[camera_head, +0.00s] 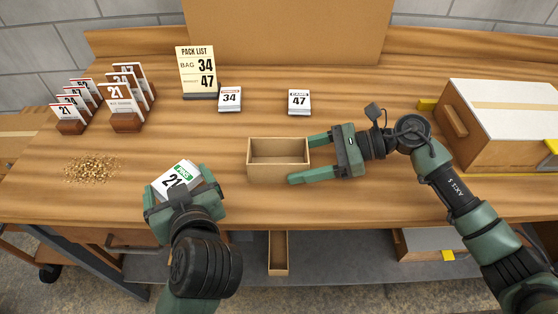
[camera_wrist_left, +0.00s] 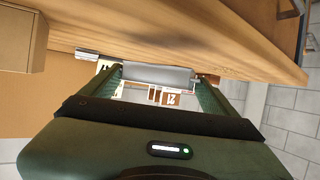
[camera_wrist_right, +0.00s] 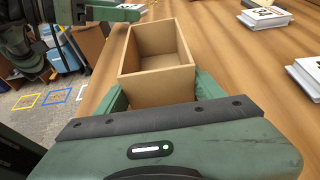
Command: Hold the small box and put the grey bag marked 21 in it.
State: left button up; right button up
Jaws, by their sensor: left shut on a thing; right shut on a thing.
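The small box (camera_head: 272,171) is an open, empty tan box on the table's middle front. My right gripper (camera_head: 300,160) is shut on its right end, one finger on each side; the right wrist view also shows the box (camera_wrist_right: 158,86) between the fingers. The grey bag marked 21 (camera_head: 176,179), with a green label, is in my left gripper (camera_head: 180,182), which is shut on it. The bag is left of the box, apart from it, over the table's front part. In the left wrist view the bag (camera_wrist_left: 158,76) shows edge-on between the fingers.
A pack list sign (camera_head: 198,73) stands at the back, with white bags marked 34 (camera_head: 230,99) and 47 (camera_head: 299,102) beside it. Numbered cards in wooden holders (camera_head: 126,122) and a brass pile (camera_head: 92,168) are at left. A large box (camera_head: 505,120) stands at right.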

jog(key=o, duration=1.1)
jog(key=shift+o, duration=0.9)
pick_arm(q)
jog(key=shift+f+b, duration=1.15)
jog(key=shift+b, duration=0.05)
pick_arm(e)
jog(key=shift+v, duration=3.5)
pick_arm(q)
jog(key=shift+f, duration=0.1)
pick_arm(e)
jog(key=shift+d+r, duration=0.15)
jog(key=shift+d, duration=0.35)
